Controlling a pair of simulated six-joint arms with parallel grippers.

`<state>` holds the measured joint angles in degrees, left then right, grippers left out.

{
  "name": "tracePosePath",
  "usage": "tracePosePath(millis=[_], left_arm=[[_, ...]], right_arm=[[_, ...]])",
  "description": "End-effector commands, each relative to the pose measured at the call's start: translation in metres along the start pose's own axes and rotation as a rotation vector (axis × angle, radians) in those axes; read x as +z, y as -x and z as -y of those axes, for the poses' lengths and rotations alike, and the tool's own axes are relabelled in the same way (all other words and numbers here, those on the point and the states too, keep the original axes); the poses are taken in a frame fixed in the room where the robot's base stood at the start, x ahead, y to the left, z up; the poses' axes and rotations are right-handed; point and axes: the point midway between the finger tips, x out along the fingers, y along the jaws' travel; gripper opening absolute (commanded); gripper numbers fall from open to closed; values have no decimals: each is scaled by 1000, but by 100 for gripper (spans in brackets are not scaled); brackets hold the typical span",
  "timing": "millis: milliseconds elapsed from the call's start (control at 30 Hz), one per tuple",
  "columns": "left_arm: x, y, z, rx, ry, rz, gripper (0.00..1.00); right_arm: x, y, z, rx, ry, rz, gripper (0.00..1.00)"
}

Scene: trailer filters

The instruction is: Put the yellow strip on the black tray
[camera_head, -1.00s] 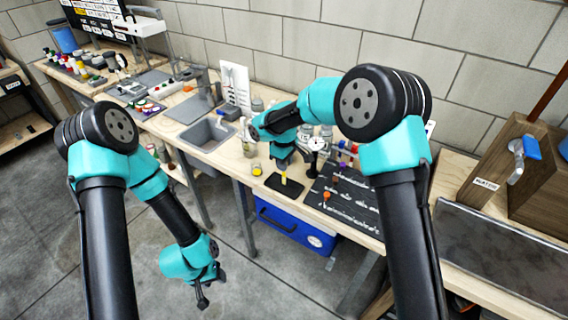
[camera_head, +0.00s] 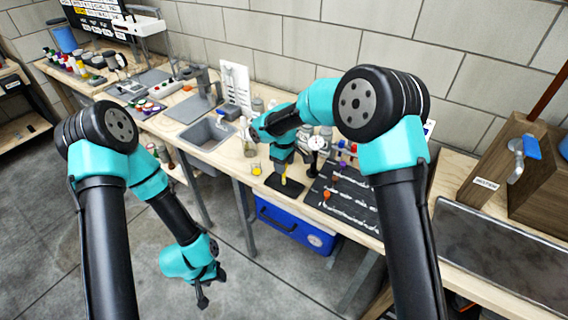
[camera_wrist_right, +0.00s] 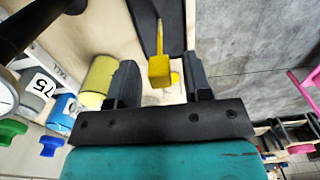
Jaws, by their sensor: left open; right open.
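The yellow strip (camera_head: 284,179) stands roughly upright at the black tray (camera_head: 272,181), near the front edge of the bench. In the right wrist view the strip (camera_wrist_right: 159,68) runs from the black tray (camera_wrist_right: 146,18) to a thicker near end. That end lies between the two fingers of my right gripper (camera_wrist_right: 160,83), with a visible gap on each side. The right gripper is open and does not visibly hold the strip. The strip's contact with the tray is hard to make out. My left gripper (camera_head: 204,292) is open and empty, low over the floor.
A dark mat (camera_head: 340,205) with several small coloured pieces lies right of the tray. A yellow cylinder (camera_wrist_right: 97,82) stands close beside one right finger. A dial gauge (camera_head: 316,144) stands behind. A sink (camera_head: 206,134) is to the left. A blue cooler (camera_head: 290,228) sits below the bench.

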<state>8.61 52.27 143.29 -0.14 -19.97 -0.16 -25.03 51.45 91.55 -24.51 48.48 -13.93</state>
Motion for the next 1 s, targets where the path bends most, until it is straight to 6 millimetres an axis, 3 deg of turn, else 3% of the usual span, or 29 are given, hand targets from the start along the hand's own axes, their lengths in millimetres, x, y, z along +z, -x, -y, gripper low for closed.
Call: tracePosePath(millis=[267, 700, 1000], left_arm=[[0, 0, 0, 0, 0, 0, 48], [0, 0, 0, 0, 0, 0, 48], [0, 0, 0, 0, 0, 0, 48]], right_arm=[[-1, 22, 0, 2, 1, -2, 45], [-1, 102, 0, 2, 0, -4, 45], [0, 123, 0, 0, 0, 0, 45]])
